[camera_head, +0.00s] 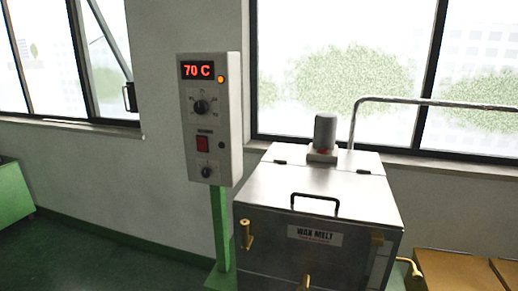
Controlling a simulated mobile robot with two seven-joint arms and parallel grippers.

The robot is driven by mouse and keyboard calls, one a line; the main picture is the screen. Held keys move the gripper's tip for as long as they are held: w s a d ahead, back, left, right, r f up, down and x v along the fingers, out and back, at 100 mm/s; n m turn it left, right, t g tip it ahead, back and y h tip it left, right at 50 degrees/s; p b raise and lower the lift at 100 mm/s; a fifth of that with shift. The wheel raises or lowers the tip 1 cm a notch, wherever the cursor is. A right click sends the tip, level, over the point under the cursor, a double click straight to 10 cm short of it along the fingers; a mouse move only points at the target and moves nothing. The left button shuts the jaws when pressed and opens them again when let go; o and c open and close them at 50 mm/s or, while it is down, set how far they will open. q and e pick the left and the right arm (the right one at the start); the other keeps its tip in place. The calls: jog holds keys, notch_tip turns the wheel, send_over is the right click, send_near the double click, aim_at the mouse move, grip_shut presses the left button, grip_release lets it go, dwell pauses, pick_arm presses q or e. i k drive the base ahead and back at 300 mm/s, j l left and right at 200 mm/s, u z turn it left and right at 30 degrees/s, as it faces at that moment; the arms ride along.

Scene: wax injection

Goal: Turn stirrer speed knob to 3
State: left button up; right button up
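A grey control box (231,130) stands on a green post left of the wax melt tank. Its display (198,70) reads 70 C in red. A larger black knob (201,107) sits below the display, with dial marks around it. A smaller black knob (206,171) is near the bottom of the panel. The knob labels and pointer settings are too small to read, so I cannot tell which one is the stirrer speed knob. A red switch (203,144) lies between the two knobs. Neither of my grippers shows in this view.
The metal tank (265,183) has a closed lid with a black handle (315,197) and a grey motor (325,133) on top. A curved metal rail (420,101) rises behind it. Tan boxes (455,272) are at the lower right. Green floor (110,255) is open left of the post.

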aim_at(206, 173)
jog(key=i+j+u, duration=0.1)
jog(key=j+u, duration=0.15)
jog(key=u, duration=0.15)
jog(key=i+j+u, duration=0.1)
jog(key=u, duration=0.3)
jog(key=i+j+u, duration=0.15)
jog(key=j+u, duration=0.25)
jog(key=l, duration=0.1)
